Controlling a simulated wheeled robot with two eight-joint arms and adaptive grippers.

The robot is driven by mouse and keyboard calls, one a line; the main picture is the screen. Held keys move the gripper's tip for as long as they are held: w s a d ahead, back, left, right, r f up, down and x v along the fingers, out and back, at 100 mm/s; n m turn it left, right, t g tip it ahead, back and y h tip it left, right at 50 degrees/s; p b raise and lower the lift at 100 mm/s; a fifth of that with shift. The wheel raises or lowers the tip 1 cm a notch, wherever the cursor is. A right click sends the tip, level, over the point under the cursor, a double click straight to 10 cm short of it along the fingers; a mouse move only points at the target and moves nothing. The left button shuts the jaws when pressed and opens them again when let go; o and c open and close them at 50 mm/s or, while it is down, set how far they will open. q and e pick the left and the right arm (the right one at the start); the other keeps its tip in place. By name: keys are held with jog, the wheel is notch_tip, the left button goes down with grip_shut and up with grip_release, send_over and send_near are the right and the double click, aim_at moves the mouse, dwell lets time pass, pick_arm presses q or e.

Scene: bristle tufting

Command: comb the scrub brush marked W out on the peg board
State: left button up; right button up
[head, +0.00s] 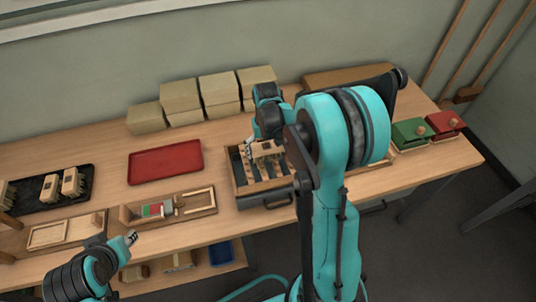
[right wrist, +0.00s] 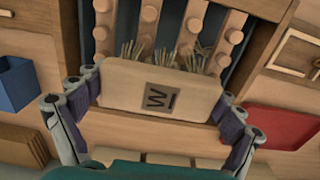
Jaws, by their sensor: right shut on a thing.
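The scrub brush marked W (right wrist: 158,90) is a pale wooden block with a dark W label and straw-coloured bristles. My right gripper (right wrist: 150,110) is shut on it, one finger at each end. In the right wrist view its bristles lie against the peg board (right wrist: 147,20), which has wooden strips with round pegs over dark slots. In the head view the brush (head: 265,149) is at the back part of the peg board (head: 262,187), under my right gripper (head: 266,136). My left gripper (head: 131,238) is low at the left, near the table's front edge; its jaws are too small to judge.
A red tray (head: 165,162) lies left of the peg board. A black tray (head: 45,207) with more brushes is at the far left. Wooden fixtures (head: 197,201) line the front edge. Stacked blocks (head: 180,95) stand at the back. Green (head: 409,133) and red (head: 444,123) boxes are at right.

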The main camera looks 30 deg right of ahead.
jog(key=shift+w+d+f, duration=0.1)
jog(key=shift+w+d, duration=0.1)
jog(key=shift+w, duration=0.75)
jog(key=shift+w+d, duration=0.2)
jog(key=shift+w, duration=0.75)
jog(key=shift+s+a, duration=0.25)
jog(key=shift+s, duration=0.75)
jog(key=shift+s+a, duration=0.2)
jog(key=shift+s, duration=0.8)
jog(key=shift+s+a+f+b, duration=0.1)
jog(key=shift+s+a+b, duration=0.15)
jog(key=shift+s, duration=0.7)
jog(key=shift+s+a+b, duration=0.1)
jog(key=shift+s+a, duration=0.1)
jog(key=shift+s, duration=0.75)
jog(key=shift+w+d, duration=0.25)
jog(key=shift+w, duration=0.8)
jog(key=shift+w+d, duration=0.25)
jog(key=shift+w, duration=0.75)
jog(key=shift+w+d+b, duration=0.15)
jog(key=shift+w+d, duration=0.05)
jog(key=shift+w, duration=0.75)
jog(key=shift+w+d+b, duration=0.15)
jog(key=shift+w+d, duration=0.05)
jog(key=shift+w, duration=0.7)
jog(key=shift+w+r+p, duration=0.1)
jog(key=shift+r+p, duration=0.35)
jog(key=shift+r, duration=0.1)
jog(key=shift+r+p, duration=1.7)
jog(key=shift+r, duration=0.8)
